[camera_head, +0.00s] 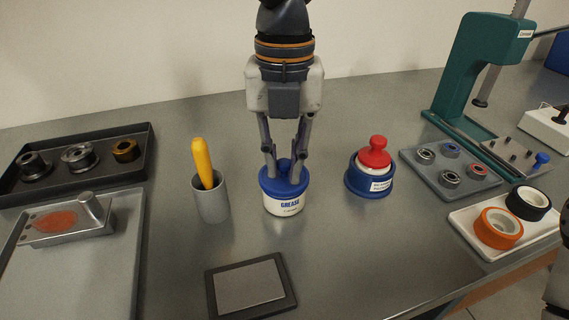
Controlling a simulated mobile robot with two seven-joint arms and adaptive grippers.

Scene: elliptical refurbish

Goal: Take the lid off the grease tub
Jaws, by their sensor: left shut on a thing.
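The grease tub (283,207) is a white round tub with a blue "GREASE" label, standing upright on the grey bench. Its blue lid (270,186) sits on top, with a raised blue knob in the middle. My left gripper (285,176) comes down from above with its fingers on both sides of the knob and is shut on it. The lid appears seated on the tub; I see no gap below its rim. The fingers hide part of the knob and lid. My right gripper cannot be made out; only a dark part shows at the right edge.
A grey cup (211,201) with a yellow-handled tool (202,160) stands left of the tub. A blue container with a red knob (374,152) stands to the right. A dark square pad (212,293) lies in front. Trays (140,212) fill the left; a green press (467,85) stands at back right.

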